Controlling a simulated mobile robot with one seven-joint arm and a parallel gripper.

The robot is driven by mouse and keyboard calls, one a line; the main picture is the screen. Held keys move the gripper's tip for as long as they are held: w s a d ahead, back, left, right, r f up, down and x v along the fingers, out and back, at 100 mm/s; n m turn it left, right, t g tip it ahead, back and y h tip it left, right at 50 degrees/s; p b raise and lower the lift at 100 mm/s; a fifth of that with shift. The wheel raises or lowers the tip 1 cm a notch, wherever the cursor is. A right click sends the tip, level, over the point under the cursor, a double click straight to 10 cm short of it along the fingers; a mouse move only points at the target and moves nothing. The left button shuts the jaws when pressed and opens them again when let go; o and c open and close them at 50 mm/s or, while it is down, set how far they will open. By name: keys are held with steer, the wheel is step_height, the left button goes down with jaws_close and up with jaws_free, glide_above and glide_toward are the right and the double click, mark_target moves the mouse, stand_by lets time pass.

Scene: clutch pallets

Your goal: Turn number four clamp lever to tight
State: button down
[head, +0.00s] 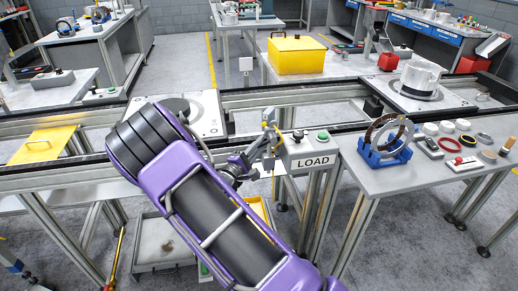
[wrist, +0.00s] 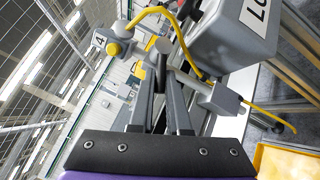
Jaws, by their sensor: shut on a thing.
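The clamp lever (wrist: 163,46) is a grey piece with a rounded end at my fingertips in the wrist view. My gripper (wrist: 162,80) is shut on it; the fingers hide much of the lever. A yellow knob (wrist: 114,48) stands left of the fingertips, beside a small plate that seems to read 4 (wrist: 98,41). In the head view my gripper (head: 256,153) is at the clamp fittings (head: 269,133), just left of the LOAD box. My arm hides part of this area, and I cannot tell the lever's setting there.
The grey LOAD box (head: 309,150) with a green button is close to the right of my gripper. A yellow cable (wrist: 188,45) curves past the fingers. A blue stand with a ring (head: 386,141) is on the right bench. A yellow box (head: 297,54) stands behind the conveyor.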

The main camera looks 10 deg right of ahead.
steer(key=d+f+n+t+b, duration=0.1)
steer(key=n+t, duration=0.2)
steer(key=n, duration=0.1)
steer(key=d+f+n+t+y+b, duration=0.1)
steer(key=n+t, duration=0.2)
steer(key=n, duration=0.1)
steer(key=f+n+t+y+b, duration=0.1)
steer(key=n+t, duration=0.1)
steer(key=n, duration=0.2)
steer(key=shift+d+t+b, duration=0.35)
steer(key=shift+d+t, duration=0.05)
steer(key=shift+d+n+t+y+p, duration=0.1)
steer(key=shift+d+n+t+y, duration=0.15)
steer(key=shift+n+t+y, duration=0.65)
steer(key=shift+d+n+t+y+p, duration=0.15)
steer(key=shift+d+n+t+y, duration=0.15)
steer(key=shift+n+y, duration=1.2)
steer(key=shift+d+n+t+y+p, duration=0.15)
steer(key=shift+n+t+y, duration=0.55)
steer(key=shift+n, duration=0.9)
steer(key=shift+d+y, duration=0.1)
steer(key=shift+y, duration=0.2)
steer(key=c, duration=0.9)
jaws_free()
